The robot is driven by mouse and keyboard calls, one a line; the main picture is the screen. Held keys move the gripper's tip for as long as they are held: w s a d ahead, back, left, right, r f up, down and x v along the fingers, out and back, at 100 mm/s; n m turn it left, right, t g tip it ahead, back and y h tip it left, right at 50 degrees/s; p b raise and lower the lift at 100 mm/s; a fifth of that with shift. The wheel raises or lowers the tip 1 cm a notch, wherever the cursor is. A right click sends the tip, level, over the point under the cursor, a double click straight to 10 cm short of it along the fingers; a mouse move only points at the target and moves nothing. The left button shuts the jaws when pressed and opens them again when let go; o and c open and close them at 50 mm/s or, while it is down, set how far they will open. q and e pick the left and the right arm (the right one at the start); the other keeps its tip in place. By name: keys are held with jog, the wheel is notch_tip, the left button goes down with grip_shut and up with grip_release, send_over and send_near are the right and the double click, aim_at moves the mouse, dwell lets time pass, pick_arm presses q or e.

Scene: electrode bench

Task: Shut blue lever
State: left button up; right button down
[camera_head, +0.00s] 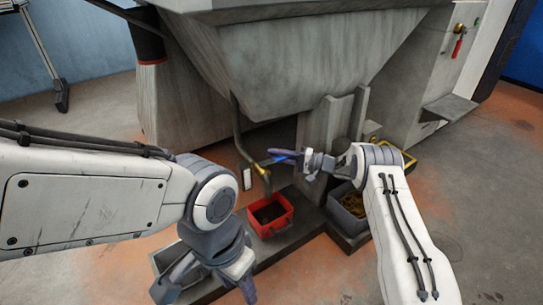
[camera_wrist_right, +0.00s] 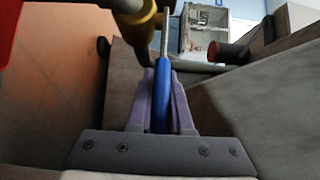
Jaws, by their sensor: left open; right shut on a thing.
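The blue lever (camera_wrist_right: 161,98) is attached at a brass valve (camera_wrist_right: 137,22) in the right wrist view. My right gripper (camera_wrist_right: 161,85) is shut on its blue handle, with one finger on each side. In the head view the lever (camera_head: 277,158) shows as a small blue spot at the tip of my right gripper (camera_head: 284,156), beside the brass valve (camera_head: 262,170) on the pipe under the hopper. My left gripper (camera_head: 205,287) is open and empty at the bottom of the head view, apart from the valve.
A red bin (camera_head: 270,229) stands below the valve. A grey bin (camera_head: 350,206) with yellowish contents stands to its right. The large grey hopper (camera_head: 290,70) overhangs the valve. A red-handled lever (camera_head: 457,47) is on the wall at upper right. Open floor lies at the right.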

jog(key=shift+s+a, duration=0.1)
jog(key=shift+s, duration=0.05)
jog(key=c, duration=0.8)
grip_release()
jog(key=p+v, duration=0.4)
jog(key=v, duration=0.6)
jog(key=shift+s+d+p, duration=0.1)
jog(key=shift+d+p, duration=0.15)
jog(key=shift+p, duration=0.15)
